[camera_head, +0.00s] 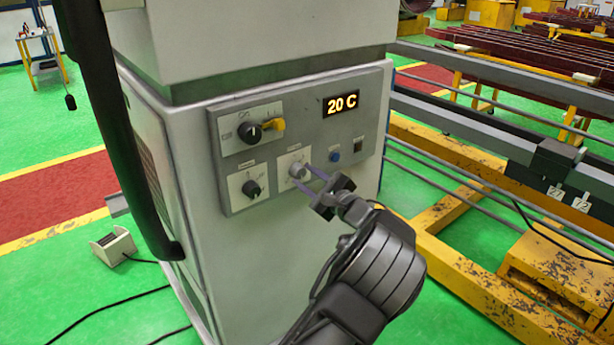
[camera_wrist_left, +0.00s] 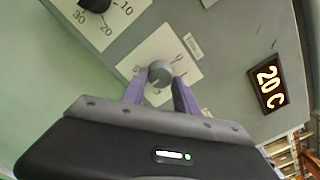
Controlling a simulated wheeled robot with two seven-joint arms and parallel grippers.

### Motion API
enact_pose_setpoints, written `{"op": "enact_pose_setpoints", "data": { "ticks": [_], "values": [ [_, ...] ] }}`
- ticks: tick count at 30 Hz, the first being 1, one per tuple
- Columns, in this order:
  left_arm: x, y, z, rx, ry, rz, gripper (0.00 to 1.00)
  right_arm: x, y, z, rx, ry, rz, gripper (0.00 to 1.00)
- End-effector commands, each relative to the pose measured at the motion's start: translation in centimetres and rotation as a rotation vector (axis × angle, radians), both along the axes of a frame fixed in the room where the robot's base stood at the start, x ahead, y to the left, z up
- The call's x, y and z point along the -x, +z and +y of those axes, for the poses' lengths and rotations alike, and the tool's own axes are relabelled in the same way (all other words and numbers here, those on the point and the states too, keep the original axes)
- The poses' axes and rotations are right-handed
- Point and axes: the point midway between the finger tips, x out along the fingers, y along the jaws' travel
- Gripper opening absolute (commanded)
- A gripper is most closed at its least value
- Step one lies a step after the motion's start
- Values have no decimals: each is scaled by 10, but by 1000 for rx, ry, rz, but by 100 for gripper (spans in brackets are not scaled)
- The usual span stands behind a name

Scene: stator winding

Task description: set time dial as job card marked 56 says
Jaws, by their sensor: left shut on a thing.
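A grey control panel (camera_head: 236,188) on a pale cabinet carries two small dials on white plates. The right-hand dial has a grey knob (camera_head: 298,170), which also shows in the left wrist view (camera_wrist_left: 160,73). My left gripper (camera_head: 308,181) is shut on this grey knob, one finger on each side. The left-hand dial has a black knob (camera_head: 251,188); in the left wrist view its plate (camera_wrist_left: 120,35) reads 10, 20 and 30. I cannot read which dial is for time. My right gripper is not in view.
A lit display (camera_head: 342,104) reads 20 C. A black rotary switch (camera_head: 252,133) with a yellow piece (camera_head: 276,125) sits above the dials. A blue button (camera_head: 334,156) and a dark rocker switch (camera_head: 359,147) are right of them. Yellow framework (camera_head: 470,240) stands at the right.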

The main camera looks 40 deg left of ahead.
Motion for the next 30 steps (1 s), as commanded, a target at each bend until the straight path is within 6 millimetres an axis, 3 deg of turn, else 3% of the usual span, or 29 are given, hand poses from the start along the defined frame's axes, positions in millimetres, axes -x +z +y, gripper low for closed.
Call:
{"op": "enact_pose_setpoints", "data": {
  "ticks": [8,9,16,25,30],
  "values": [
    [0,-1,-1,2,-2,2,0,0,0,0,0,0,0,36],
    [0,-2,-1,2,-2,1,38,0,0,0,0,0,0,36],
    [0,-1,0,1,-1,-1,57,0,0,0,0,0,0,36],
    [0,-1,-2,1,-1,-1,57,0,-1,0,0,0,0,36],
    [4,-1,-16,1,-3,-2,57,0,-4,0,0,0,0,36]
  ]
}}
